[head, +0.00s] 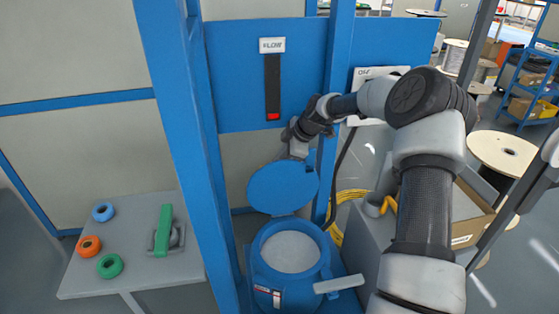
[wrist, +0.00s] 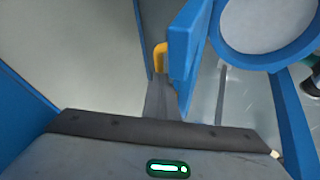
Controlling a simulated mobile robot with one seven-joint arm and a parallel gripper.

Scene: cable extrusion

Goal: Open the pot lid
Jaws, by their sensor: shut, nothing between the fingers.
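The blue pot (head: 268,272) stands below the blue panel, with its round mouth uncovered and a pale grey inside visible. Its round blue lid (head: 283,187) is tilted up at the back of the mouth. In the wrist view the lid (wrist: 186,45) shows nearly edge-on, with the pot's rim (wrist: 226,43) to its right. My gripper (wrist: 162,95) is shut and empty beside the lid's outer face. A small yellow piece at its tip may be a handle or a fingertip; I cannot tell. In the head view the fingertips are hidden behind the lid.
Blue posts (head: 186,130) frame the pot. A side table (head: 150,270) at left holds tape rolls (head: 103,212) and a green-handled tool (head: 163,230). At right are a cardboard box (head: 468,213), a cable spool (head: 503,152) and yellow cable (head: 337,232).

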